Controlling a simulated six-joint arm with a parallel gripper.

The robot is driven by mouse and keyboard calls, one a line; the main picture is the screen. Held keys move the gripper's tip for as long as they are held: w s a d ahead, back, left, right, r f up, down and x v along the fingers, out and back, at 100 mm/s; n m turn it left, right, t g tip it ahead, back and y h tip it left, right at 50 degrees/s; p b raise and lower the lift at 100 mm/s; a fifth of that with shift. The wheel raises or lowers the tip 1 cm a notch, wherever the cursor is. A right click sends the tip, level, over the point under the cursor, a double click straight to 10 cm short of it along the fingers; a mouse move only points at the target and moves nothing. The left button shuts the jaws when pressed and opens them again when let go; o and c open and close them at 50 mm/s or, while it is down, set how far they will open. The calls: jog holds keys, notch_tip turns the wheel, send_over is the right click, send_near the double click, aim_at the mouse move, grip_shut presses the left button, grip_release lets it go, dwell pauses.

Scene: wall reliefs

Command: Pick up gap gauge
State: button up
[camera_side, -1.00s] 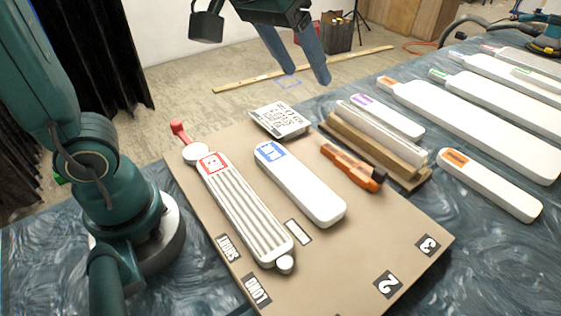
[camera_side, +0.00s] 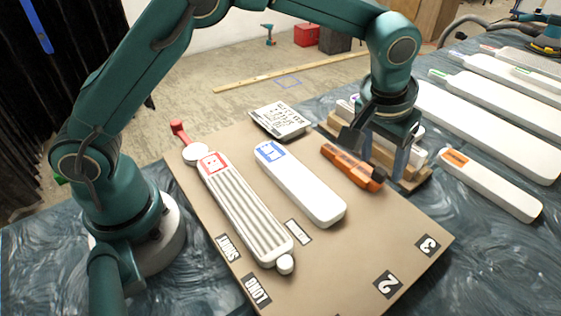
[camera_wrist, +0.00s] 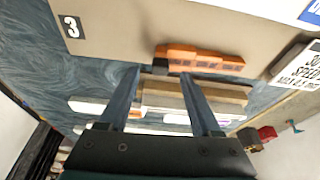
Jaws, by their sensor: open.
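An orange stepped tool with a black end, which I take to be the gap gauge (camera_side: 345,165), lies on the tan board (camera_side: 225,285). It also shows in the wrist view (camera_wrist: 200,58), with its black end between my fingertips in the picture. My gripper (camera_side: 390,170) points down over the wooden rack, just right of the orange tool's black end. In the wrist view my gripper (camera_wrist: 160,72) is open, its two fingers apart with nothing held. I cannot tell the exact height of the fingertips.
The wooden rack (camera_wrist: 195,92) with white pieces lies beneath my fingers. A blue-labelled white bar (camera_side: 305,188), a ribbed red-labelled piece (camera_side: 240,205) and a printed card (camera_side: 281,120) lie left of the tool. Long white bars (camera_side: 490,185) lie to the right. The board's front is mostly clear.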

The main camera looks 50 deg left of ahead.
jog(key=shift+x, duration=1.1)
jog(key=shift+c, duration=0.3)
grip_shut()
